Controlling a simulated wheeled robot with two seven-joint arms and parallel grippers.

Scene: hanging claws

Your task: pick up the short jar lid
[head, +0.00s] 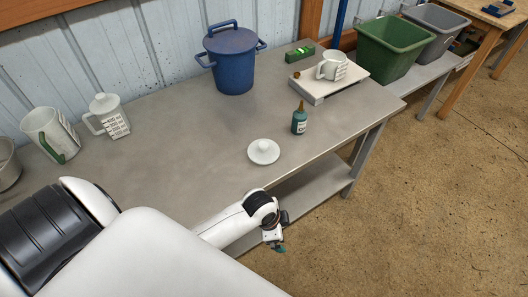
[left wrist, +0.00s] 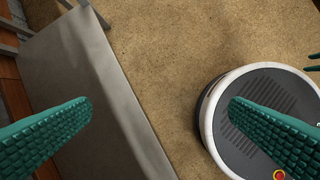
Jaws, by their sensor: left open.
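The short jar lid (head: 263,151), a white round disc with a small knob, lies knob up on the grey table near its front edge. My left gripper (head: 277,243) is beyond the table's front edge, below and slightly right of the lid in the head view, apart from it. In the left wrist view, its two green ridged fingers (left wrist: 161,104) are spread wide with nothing between them. The lid does not show in that view. Small green finger-like tips (left wrist: 314,63) at its right edge may be my right gripper; their opening is unclear.
A teal bottle (head: 299,121) stands behind and right of the lid. A blue lidded pot (head: 232,62) is further back. A white block (head: 319,87) carries a white mug (head: 332,66). White jugs (head: 108,117) stand at the left. The table (head: 190,140) is clear left of the lid.

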